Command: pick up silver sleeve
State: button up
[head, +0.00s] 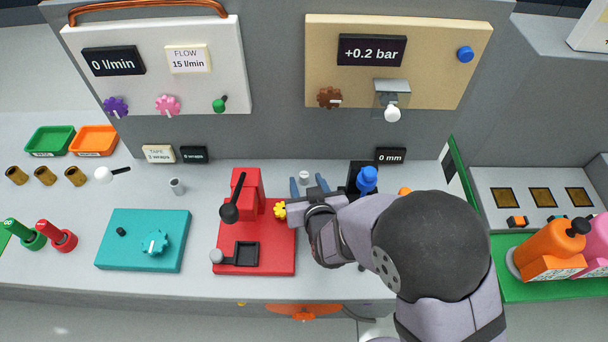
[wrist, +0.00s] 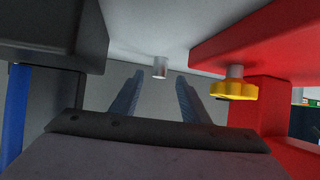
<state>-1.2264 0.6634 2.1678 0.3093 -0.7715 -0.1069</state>
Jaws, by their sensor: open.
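A small silver sleeve (head: 305,175) stands upright on the grey counter, between the red press and the black stand. It also shows in the wrist view (wrist: 160,68), where the scene appears upside down. My gripper (head: 307,182) is open, its two blue fingers pointing at the sleeve from the near side. In the wrist view the fingers (wrist: 159,78) lie left and right of the sleeve's line, and the sleeve appears at or just beyond their tips. I see no contact. Another small grey cylinder (head: 177,186) stands farther left on the counter.
The red press (head: 255,258) with a yellow knob (head: 280,210) is close on the left of my gripper. A black stand with a blue top (head: 367,179) is close on the right. A teal box (head: 145,240) sits farther left. The grey back panel rises behind the sleeve.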

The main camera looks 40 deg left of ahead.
aim_at(304, 178)
jog(key=shift+p+x, duration=0.3)
jog(key=shift+x, duration=1.15)
grip_shut()
